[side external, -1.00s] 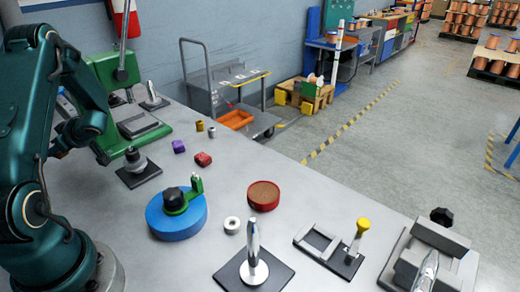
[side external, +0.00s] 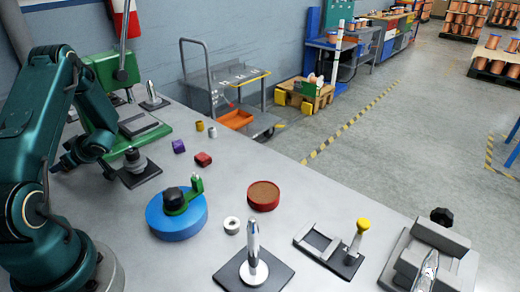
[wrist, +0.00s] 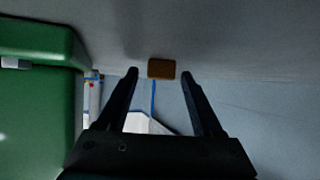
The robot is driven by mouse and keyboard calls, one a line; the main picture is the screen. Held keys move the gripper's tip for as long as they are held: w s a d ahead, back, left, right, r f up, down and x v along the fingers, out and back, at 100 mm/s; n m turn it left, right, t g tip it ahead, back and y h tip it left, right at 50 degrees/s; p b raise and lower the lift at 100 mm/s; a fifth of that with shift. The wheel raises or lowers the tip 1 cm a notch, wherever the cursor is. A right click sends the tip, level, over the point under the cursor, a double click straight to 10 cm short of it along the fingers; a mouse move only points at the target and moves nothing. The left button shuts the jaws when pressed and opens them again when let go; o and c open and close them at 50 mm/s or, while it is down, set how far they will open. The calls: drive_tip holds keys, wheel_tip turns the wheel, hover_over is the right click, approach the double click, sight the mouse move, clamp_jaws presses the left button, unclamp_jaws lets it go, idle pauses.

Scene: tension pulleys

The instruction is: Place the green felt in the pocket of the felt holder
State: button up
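My gripper (wrist: 158,75) shows in the wrist view with its two dark fingers apart and nothing held between them. A small brown block (wrist: 161,69) shows beyond the fingertips, and I cannot tell what it is. In the side view my wrist is low at the far left, beside the green machine, and the fingers cannot be made out. A grey frame with a rectangular opening (side external: 318,243), on a dark base with a yellow-topped post, may be the felt holder. I cannot pick out the green felt with certainty in either view.
A blue disc (side external: 176,221) with a green crank, a red round tin (side external: 263,196), a white ring (side external: 232,224) and a metal spike on a dark plate (side external: 253,272) stand on the table. Purple (side external: 178,146) and red (side external: 203,159) blocks lie behind. The green machine (side external: 98,128) stands close to my arm.

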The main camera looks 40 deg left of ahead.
drive_tip(key=shift+r, duration=0.15)
drive_tip(key=v, duration=1.1)
drive_tip(key=shift+w+r, duration=0.15)
drive_tip(key=shift+w+d+r, duration=0.15)
drive_tip(key=shift+d+r, duration=0.2)
drive_tip(key=shift+d, duration=0.25)
drive_tip(key=w+d+r+m+t+h, duration=0.1)
drive_tip(key=d+r+m+t+h, duration=0.2)
drive_tip(key=d+m, duration=0.5)
drive_tip(key=w+d+r+m+t+h, duration=0.1)
drive_tip(key=d+r+m+t+h, duration=0.2)
drive_tip(key=d+m, duration=0.5)
drive_tip(key=d+t+h, duration=0.1)
drive_tip(key=d+h, duration=0.1)
drive_tip(key=d, duration=0.6)
drive_tip(key=shift+w+r+m+t, duration=0.2)
drive_tip(key=shift+r+m+t, duration=0.1)
drive_tip(key=shift+r+t, duration=0.1)
drive_tip(key=shift+o, duration=0.5)
drive_tip(key=d+r+m+t+h, duration=0.2)
drive_tip(key=d+m+h, duration=0.1)
drive_tip(key=d+m, duration=0.2)
drive_tip(key=shift+s+d+r+m, duration=0.15)
drive_tip(key=shift+d+r+m, duration=0.2)
drive_tip(key=shift+d, duration=0.6)
drive_tip(key=shift+f, duration=0.1)
